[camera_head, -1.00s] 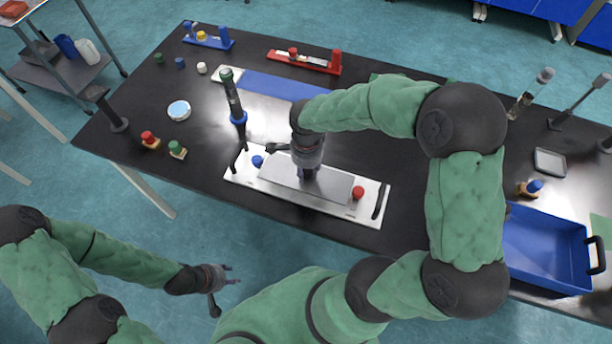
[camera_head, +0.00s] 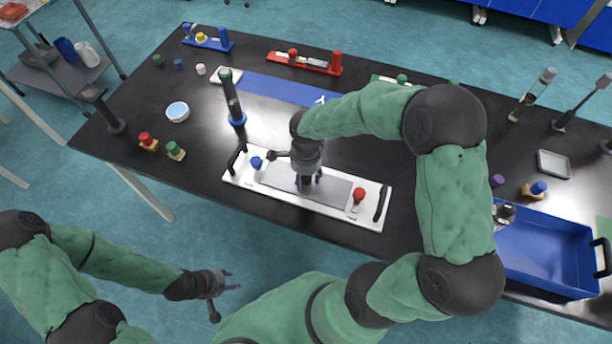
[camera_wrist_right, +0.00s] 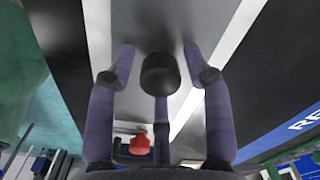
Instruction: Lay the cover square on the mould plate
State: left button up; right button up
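The white mould plate (camera_head: 285,212), with two black end handles, lies near the table's front edge. The flat grey cover (camera_head: 335,190) rests on its middle, its long edges looking roughly parallel to the plate's. A blue knob (camera_head: 256,163) stands at its left end and a red knob (camera_head: 359,194) at its right end. My right gripper (camera_head: 309,181) is over the cover, pointing down. The right wrist view shows its fingers spread around the cover's black knob (camera_wrist_right: 160,73), apparently with gaps. My left gripper (camera_head: 232,281) hangs open and empty off the table's front.
A blue tray (camera_head: 540,290) is at the right. Red and green knobbed pieces (camera_head: 148,141) are at the left. My right forearm hides part of the table behind the plate.

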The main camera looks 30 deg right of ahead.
dwell(0.3)
jog(key=shift+r, duration=0.25)
notch_tip(320, 180, up, 12)
jog(key=p, duration=0.4)
jog(key=shift+f, duration=0.1)
dwell(0.9)
